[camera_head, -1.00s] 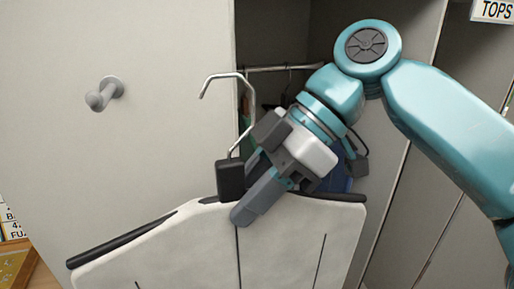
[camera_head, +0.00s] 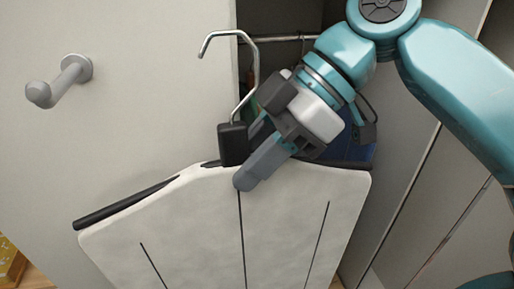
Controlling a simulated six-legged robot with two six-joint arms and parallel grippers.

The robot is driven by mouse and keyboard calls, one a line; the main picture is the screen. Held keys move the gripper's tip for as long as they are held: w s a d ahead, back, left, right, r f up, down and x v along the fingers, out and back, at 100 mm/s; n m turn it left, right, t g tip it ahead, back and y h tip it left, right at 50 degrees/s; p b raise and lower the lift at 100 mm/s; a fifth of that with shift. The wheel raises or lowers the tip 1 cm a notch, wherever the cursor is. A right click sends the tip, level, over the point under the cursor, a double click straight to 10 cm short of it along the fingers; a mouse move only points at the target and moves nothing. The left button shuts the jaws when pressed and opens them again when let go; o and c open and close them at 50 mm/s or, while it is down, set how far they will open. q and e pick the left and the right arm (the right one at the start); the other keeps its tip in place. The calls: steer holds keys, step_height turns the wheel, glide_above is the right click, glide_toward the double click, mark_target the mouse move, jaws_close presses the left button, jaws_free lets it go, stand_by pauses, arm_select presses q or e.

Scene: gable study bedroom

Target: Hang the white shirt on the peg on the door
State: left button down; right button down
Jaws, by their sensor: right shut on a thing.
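The white shirt (camera_head: 205,225) hangs on a black hanger (camera_head: 130,203) with a silver hook (camera_head: 252,62). My right gripper (camera_head: 243,165) is shut on the hanger's black block at the base of the hook, just above the shirt's collar. The hook's open end points left. The grey peg (camera_head: 62,80) sticks out from the pale door (camera_head: 150,110) at the upper left. The hook is to the right of the peg and apart from it. My left gripper is not in view.
Behind my right arm is an open wardrobe with a metal rail (camera_head: 285,38) and dark inside. A blue thing (camera_head: 345,148) shows partly behind the gripper. A yellow object (camera_head: 10,262) lies at the lower left edge. The door around the peg is clear.

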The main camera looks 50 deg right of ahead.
mark_target(182, 174)
steer(key=shift+w+a+r+p, duration=0.1)
steer(key=shift+w+a+p, duration=0.25)
steer(key=shift+a, duration=0.25)
steer(key=shift+w+a+p, duration=0.35)
steer(key=shift+w+a, duration=0.15)
steer(key=shift+a, duration=0.2)
steer(key=shift+w+a+p, duration=0.45)
steer(key=shift+w+a, duration=0.05)
steer(key=shift+a, duration=0.35)
steer(key=shift+w+a+p, duration=0.4)
steer(key=shift+w+a, duration=0.35)
steer(key=shift+a, duration=0.2)
steer(key=shift+w+a+p, duration=0.3)
steer(key=shift+a, duration=0.3)
steer(key=shift+w+a+p, duration=0.35)
steer(key=shift+w+a, duration=0.25)
steer(key=shift+a, duration=0.25)
steer(key=shift+w+a+p, duration=0.35)
steer(key=shift+w+a, duration=0.3)
steer(key=shift+a, duration=0.25)
steer(key=shift+w+a+p, duration=0.35)
steer(key=shift+w+a, duration=0.25)
steer(key=shift+a, duration=0.25)
steer(key=shift+f+b, duration=0.95)
steer(key=shift+f, duration=0.1)
